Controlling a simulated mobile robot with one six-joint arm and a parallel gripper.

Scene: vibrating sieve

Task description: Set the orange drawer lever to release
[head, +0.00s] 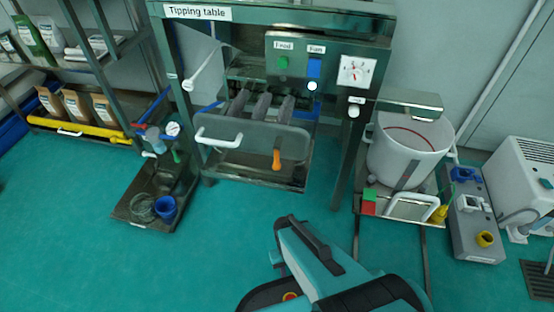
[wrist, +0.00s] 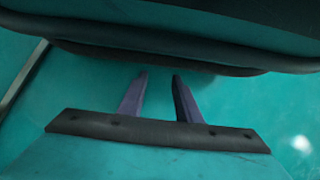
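The orange drawer lever (head: 277,160) hangs roughly vertical at the lower right of the grey drawer front (head: 251,134), under the tipping table's control panel in the head view. A white bar handle (head: 219,141) sits on the drawer front to the left of the lever. My gripper (wrist: 160,76) shows in the wrist view with two purplish fingers apart and nothing between them. It points over teal floor and a dark-edged body, away from the lever. The lever is not in the wrist view. I cannot make out the fingers in the head view.
The panel (head: 323,64) carries a green switch, a blue switch and a dial. A white drum (head: 409,151) stands at the right. A dark tray (head: 157,192) with a blue cup (head: 166,207) is on the floor at the left. The floor before the drawer is clear.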

